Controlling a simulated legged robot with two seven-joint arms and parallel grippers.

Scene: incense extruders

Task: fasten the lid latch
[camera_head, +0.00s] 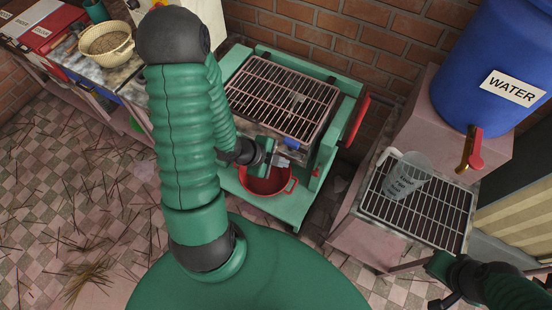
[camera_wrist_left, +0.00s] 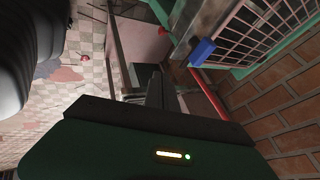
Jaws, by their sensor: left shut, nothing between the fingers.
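The extruder has a barred lid (camera_head: 285,95) lying over its green frame (camera_head: 345,95). A small blue piece (camera_head: 292,144), which looks like the lid latch, sits at the front edge of the lid. It also shows in the left wrist view (camera_wrist_left: 202,50), on the edge of the bars. My left gripper (camera_head: 283,161) is shut and empty, just below the blue piece in the head view. In the left wrist view its dark fingers (camera_wrist_left: 156,88) appear apart from the blue piece. My right gripper (camera_head: 440,275) is at the lower right, its fingers unclear.
A red pot (camera_head: 266,184) stands under the extruder's front, and a red handle (camera_head: 357,122) is on its right. A clear measuring cup (camera_head: 405,177) rests on a grate (camera_head: 445,210) under the blue water barrel (camera_head: 500,60). A brick wall (camera_head: 330,35) stands behind.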

